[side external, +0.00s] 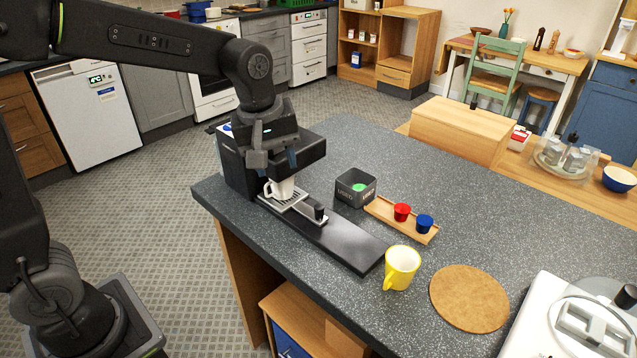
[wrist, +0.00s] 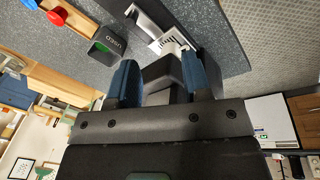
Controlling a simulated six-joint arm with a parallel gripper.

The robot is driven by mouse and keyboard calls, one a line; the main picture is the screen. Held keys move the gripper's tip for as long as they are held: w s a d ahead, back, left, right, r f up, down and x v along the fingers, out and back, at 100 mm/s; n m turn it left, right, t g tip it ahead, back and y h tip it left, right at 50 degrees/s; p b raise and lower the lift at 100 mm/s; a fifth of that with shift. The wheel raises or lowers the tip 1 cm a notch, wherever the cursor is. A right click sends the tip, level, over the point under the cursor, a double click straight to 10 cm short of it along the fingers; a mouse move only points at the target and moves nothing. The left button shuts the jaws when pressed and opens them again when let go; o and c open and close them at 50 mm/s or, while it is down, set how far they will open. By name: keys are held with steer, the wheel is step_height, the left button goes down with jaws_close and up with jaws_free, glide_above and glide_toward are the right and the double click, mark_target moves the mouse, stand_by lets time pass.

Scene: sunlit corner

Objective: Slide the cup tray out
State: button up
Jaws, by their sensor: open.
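The cup tray (side external: 303,206) is a pale slotted plate with a dark upright knob (side external: 318,211) at its outer end. It sits low at the front of the black coffee machine (side external: 233,160), above a long black base strip (side external: 345,240). A white cup (side external: 280,188) stands on the tray. My gripper (side external: 275,157) is open at the machine's head, above the cup. In the wrist view my blue-padded fingers (wrist: 160,76) are apart, with a dark block of the machine between them. The tray's slotted part (wrist: 172,42) shows beyond them. I cannot tell whether the fingers touch the block.
A grey box marked USED (side external: 355,188) stands right of the tray. A wooden board (side external: 383,214) holds a red capsule (side external: 402,212) and a blue capsule (side external: 425,223). A yellow mug (side external: 402,267) stands near the strip's end, beside a round cork mat (side external: 468,298).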

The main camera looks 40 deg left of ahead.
mark_target(320, 207)
steer(key=w+f+n, duration=0.2)
steer(key=w+f, duration=0.1)
steer(key=w+d+f+n+g, duration=0.1)
steer(key=w+f+n, duration=0.1)
steer(key=f, duration=0.1)
steer(key=w+d+f+n+g, duration=0.1)
steer(key=w+f+n, duration=0.1)
steer(key=w, duration=0.1)
steer(key=shift+w+f+n, duration=0.3)
steer(key=shift+f+n, duration=0.1)
steer(key=shift+f, duration=3.35)
steer(key=shift+c, duration=0.3)
steer(key=c, duration=0.5)
steer(key=shift+o, duration=0.2)
steer(key=shift+d, duration=0.15)
steer(key=shift+w+d, duration=0.1)
steer(key=shift+d, duration=5.15)
steer(key=o, duration=0.5)
